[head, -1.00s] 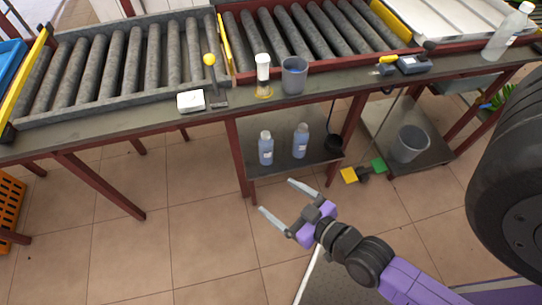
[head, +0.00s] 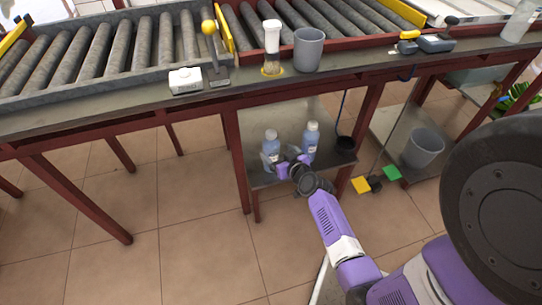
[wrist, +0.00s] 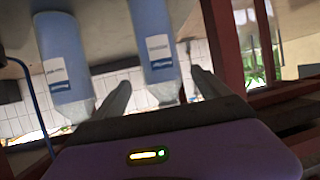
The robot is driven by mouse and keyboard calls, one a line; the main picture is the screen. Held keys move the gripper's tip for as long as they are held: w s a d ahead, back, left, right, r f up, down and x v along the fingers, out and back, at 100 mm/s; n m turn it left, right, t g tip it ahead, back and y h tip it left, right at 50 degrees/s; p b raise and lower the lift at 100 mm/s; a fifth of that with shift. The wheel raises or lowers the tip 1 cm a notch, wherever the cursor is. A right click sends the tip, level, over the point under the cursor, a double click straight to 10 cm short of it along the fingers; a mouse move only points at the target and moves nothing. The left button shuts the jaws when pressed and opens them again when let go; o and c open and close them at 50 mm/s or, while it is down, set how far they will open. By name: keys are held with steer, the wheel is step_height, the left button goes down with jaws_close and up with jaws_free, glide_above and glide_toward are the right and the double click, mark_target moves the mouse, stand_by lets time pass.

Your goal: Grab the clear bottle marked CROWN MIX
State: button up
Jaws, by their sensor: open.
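Two bluish see-through bottles with pale caps and small labels stand on the lower shelf: a left bottle (head: 270,143) and a right bottle (head: 311,137). A clearer bottle (head: 517,24) stands on the bench at the far right. I cannot read CROWN MIX on any label. My gripper (wrist: 160,78) is open and empty at the lower shelf. The wrist view is upside down. There the left shelf bottle (wrist: 154,42) shows between the fingers, its cap end toward my palm; I cannot tell if they touch it. The right shelf bottle (wrist: 65,62) is outside the fingers.
The bench top (head: 140,110) overhangs the lower shelf (head: 262,180), with red legs on both sides. A black cup-like thing (head: 345,144) with a blue cord is right of the bottles. A grey bin (head: 422,148) and coloured pedals (head: 375,183) lie further right.

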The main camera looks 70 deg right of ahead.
steer(key=x, duration=0.6)
steer(key=shift+w+a+r+b, duration=0.1)
steer(key=shift+a+b, duration=0.05)
steer(key=shift+b, duration=0.25)
jaws_close()
steer(key=shift+r, duration=0.2)
